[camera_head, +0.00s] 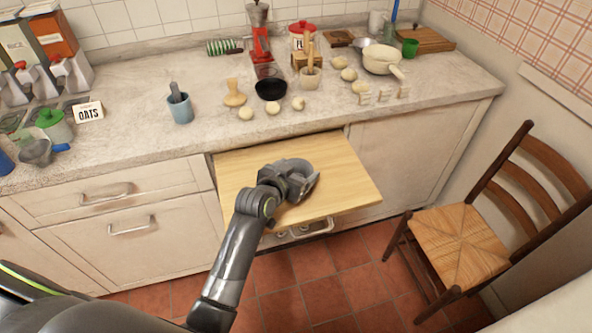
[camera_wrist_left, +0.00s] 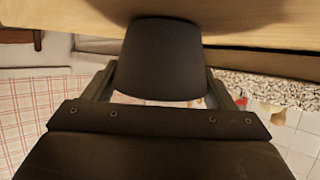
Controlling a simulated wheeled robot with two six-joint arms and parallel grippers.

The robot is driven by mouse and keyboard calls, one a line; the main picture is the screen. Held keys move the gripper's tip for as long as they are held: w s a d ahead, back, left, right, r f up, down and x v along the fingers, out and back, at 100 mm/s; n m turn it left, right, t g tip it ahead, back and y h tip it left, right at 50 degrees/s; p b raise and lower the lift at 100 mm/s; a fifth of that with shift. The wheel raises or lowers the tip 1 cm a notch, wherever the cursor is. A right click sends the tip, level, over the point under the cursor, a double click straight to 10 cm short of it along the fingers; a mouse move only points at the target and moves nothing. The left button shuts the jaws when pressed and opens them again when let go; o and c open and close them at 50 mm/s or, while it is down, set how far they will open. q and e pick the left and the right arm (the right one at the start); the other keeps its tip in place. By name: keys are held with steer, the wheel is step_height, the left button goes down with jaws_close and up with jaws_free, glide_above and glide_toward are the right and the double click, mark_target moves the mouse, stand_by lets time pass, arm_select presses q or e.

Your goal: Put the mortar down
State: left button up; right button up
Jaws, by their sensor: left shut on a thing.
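The mortar (camera_wrist_left: 160,60) is a dark grey, tapered cup in the left wrist view, between the two fingers of my left gripper. In the head view my left gripper (camera_head: 300,183) is over the pale wooden pull-out board (camera_head: 345,177), shut on the mortar, which is mostly hidden by the gripper there. In the left wrist view the mortar's narrower end is towards the board (camera_wrist_left: 240,12); I cannot tell if they touch. My right gripper is not in view.
The counter (camera_head: 135,140) behind holds a blue-grey cup (camera_head: 180,108), a black bowl (camera_head: 271,89), a pale pot (camera_head: 381,60) and several small items. A wooden chair (camera_head: 462,245) stands right. The board's right part is clear.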

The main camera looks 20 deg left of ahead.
arm_select(q)
steer(key=o, duration=1.4)
steer(key=shift+f, duration=0.1)
steer(key=v, duration=1.2)
steer(key=shift+r, duration=0.25)
